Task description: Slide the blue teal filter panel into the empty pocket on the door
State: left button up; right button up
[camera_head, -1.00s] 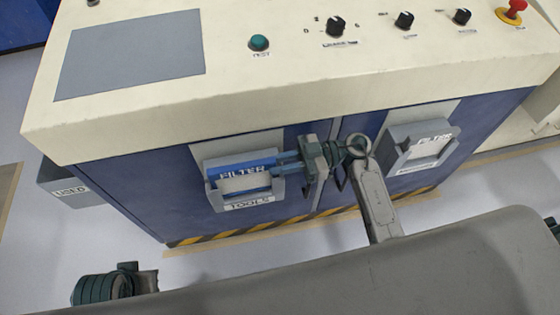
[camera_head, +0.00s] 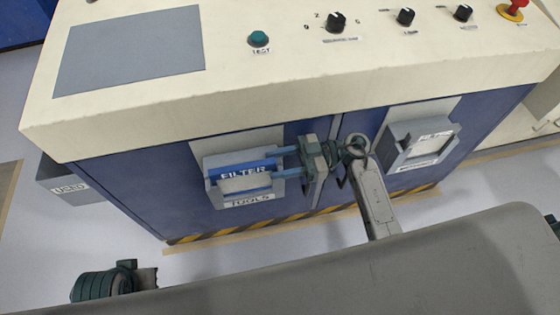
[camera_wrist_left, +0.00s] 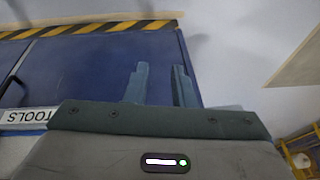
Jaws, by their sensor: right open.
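The blue filter panel (camera_head: 228,165), lettered FILTER, sits upright in the left door pocket (camera_head: 212,198), which is labelled TOOLS. The pocket's front covers its lower part. My right gripper (camera_head: 274,163) is at the panel's right end. Its two fingers are spread apart, one above the other, and whether they touch the panel cannot be told. My left gripper (camera_wrist_left: 158,85) is open and empty in the left wrist view, with the blue door behind its fingers. In the head view only my left wrist shows clearly, at the lower left.
A second grey pocket (camera_head: 393,158) on the right door shows a white label. The cabinet top (camera_head: 230,95) overhangs the doors and carries knobs, a green button (camera_head: 259,39) and a red stop button (camera_head: 514,9). A grey USED bin (camera_head: 75,186) stands left.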

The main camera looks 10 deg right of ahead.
pick_arm(q)
jog(key=shift+d+r+t, duration=0.3)
jog(key=shift+d, duration=0.05)
pick_arm(e)
jog(key=d, duration=0.7)
jog(key=shift+d, duration=0.3)
pick_arm(q)
jog(key=shift+a, duration=0.1)
